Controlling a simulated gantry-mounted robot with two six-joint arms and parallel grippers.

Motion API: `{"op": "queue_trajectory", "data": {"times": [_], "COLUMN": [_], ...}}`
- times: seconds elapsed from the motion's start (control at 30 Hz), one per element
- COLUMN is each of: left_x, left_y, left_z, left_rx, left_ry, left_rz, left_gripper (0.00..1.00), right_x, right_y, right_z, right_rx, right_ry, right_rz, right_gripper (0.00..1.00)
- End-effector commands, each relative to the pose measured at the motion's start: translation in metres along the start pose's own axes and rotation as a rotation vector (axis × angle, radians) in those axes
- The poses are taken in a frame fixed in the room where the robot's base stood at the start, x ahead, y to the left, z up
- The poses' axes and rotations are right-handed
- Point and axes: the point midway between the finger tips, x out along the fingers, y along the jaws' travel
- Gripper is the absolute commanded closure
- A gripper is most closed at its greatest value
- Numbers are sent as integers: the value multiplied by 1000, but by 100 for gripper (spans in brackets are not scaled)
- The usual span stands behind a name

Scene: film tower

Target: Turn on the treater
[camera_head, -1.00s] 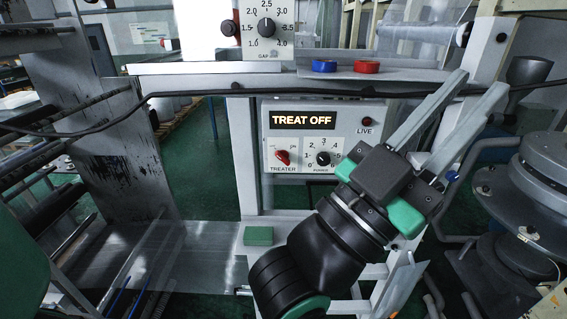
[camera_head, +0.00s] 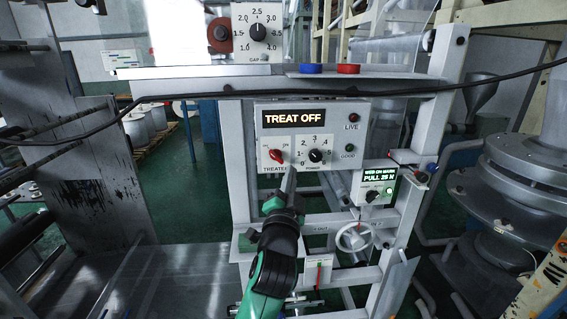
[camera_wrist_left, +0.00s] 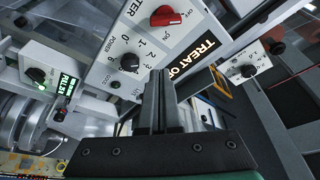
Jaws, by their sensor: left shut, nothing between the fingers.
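The treater panel (camera_head: 268,133) is a pale box on the machine frame, and its display (camera_head: 293,118) reads TREAT OFF. The red TREATER switch (camera_head: 276,156) is at its lower left. The switch also shows in the left wrist view (camera_wrist_left: 165,17), near the top.
A gap dial (camera_head: 258,32) and blue (camera_head: 310,69) and red (camera_head: 348,69) buttons are above. A black cable (camera_head: 210,96) crosses in front of the frame. A small green-lit box (camera_head: 376,185) and a handwheel (camera_head: 354,236) are at the lower right.

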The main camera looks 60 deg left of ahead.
Motion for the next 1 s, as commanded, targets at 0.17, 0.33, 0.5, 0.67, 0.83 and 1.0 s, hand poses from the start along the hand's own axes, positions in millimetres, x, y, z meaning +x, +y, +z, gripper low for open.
{"op": "queue_trajectory", "data": {"times": [0.17, 0.33, 0.5, 0.67, 0.83, 1.0], "left_x": [21, 57, 94, 92, 86, 85], "left_y": [-2, -3, -3, -2, -1, 0], "left_z": [-1, -2, -2, 20, 35, 38], "left_rx": [2, 1, 2, 1, -1, -2], "left_ry": [-2, -3, -3, -2, 0, 1], "left_rz": [-2, 0, 0, 2, 1, 0], "left_gripper": [100, 100, 100, 100, 100, 100], "right_x": [4, 11, 17, 24, 26, 26], "right_y": [0, 0, 0, 0, 0, 0], "right_z": [-4, -10, -16, -22, -24, -24], "right_rx": [0, 0, 0, 0, 0, 0], "right_ry": [0, 0, 0, 0, 0, 0], "right_rz": [0, 0, 0, 0, 0, 0], "right_gripper": [100, 100, 100, 100, 100, 100]}}
